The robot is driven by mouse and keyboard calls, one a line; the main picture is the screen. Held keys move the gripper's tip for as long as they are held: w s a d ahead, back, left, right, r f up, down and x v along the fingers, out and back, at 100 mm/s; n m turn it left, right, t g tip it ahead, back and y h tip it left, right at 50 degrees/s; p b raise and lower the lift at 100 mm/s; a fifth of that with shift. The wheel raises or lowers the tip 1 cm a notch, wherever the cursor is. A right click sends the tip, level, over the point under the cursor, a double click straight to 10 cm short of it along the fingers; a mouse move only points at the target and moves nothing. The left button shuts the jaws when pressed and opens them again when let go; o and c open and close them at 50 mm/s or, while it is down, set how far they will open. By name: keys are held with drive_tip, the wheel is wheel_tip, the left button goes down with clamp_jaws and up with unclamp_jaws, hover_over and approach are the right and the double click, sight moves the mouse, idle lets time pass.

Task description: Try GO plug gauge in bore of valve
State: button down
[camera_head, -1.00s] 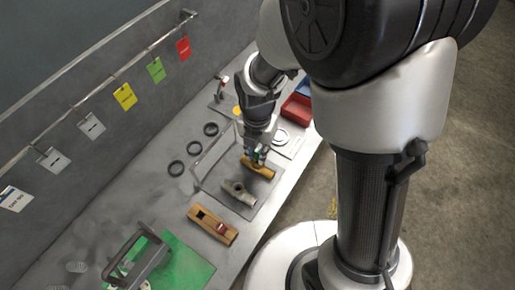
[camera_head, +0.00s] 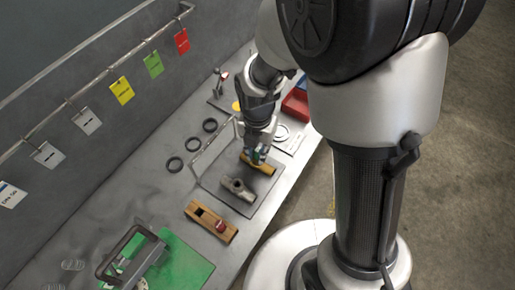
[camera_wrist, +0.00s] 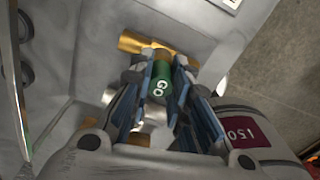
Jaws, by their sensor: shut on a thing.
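My gripper (camera_wrist: 165,90) is shut on a green plug gauge marked GO (camera_wrist: 162,86). In the head view, my gripper (camera_head: 257,156) is over a brass-coloured valve-like body (camera_head: 265,168) at the far end of a grey plate (camera_head: 212,187). In the wrist view the brass body (camera_wrist: 130,43) lies just beyond the gauge's green handle. The gauge's tip is hidden, so I cannot tell whether it is in a bore. A grey metal valve body (camera_head: 239,189) with a side branch lies nearer on the same plate.
A wooden holder (camera_head: 201,215) with a red-ended piece lies nearer than the plate. A green mat (camera_head: 187,262) bears a handled grey frame. A red bin (camera_head: 296,106) stands beyond. A metal frame (camera_head: 212,146) edges the plate.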

sight(258, 149)
drive_tip(key=shift+r, duration=0.15)
drive_tip(key=shift+r+p, duration=2.25)
drive_tip(key=shift+r, duration=0.25)
